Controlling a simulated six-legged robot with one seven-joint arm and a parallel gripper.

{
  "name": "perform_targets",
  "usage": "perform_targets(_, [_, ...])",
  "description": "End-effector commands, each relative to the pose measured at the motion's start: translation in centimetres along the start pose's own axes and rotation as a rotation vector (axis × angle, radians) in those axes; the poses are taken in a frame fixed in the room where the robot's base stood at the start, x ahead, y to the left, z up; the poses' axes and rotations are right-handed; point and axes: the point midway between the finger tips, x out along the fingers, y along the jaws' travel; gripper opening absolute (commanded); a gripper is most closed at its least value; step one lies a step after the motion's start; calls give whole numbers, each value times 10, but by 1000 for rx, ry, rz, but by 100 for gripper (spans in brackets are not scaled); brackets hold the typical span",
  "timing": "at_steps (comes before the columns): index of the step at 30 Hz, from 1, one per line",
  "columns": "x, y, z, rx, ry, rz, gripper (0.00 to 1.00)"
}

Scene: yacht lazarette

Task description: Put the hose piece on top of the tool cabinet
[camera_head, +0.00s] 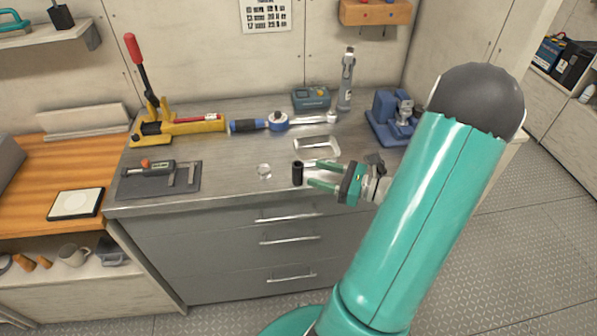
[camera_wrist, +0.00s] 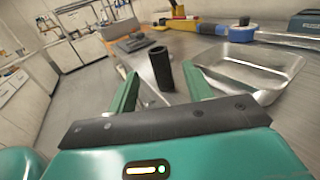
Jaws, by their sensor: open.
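The hose piece (camera_head: 297,173) is a short black tube. It appears to stand upright on the grey metal top of the tool cabinet (camera_head: 232,190), close to its front edge. My gripper (camera_head: 309,173) is open and reaches in from the right, with its green fingertips just beside the hose piece. In the wrist view the hose piece (camera_wrist: 160,70) shows its open upper end and stands between the fingertips (camera_wrist: 160,82), with gaps to both fingers. Its base is partly hard to see there.
A grey mat with a caliper (camera_head: 160,179), a yellow press (camera_head: 178,127), a blue-handled tool (camera_head: 260,124) and a blue vise (camera_head: 393,118) stand around.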

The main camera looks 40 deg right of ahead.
Motion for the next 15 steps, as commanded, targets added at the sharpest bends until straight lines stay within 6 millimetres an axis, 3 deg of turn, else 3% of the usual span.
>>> perform_targets(8, [26, 0, -1, 0, -1, 3, 50])
perform_targets(15, [61, -2, -3, 0, 0, 2, 50])
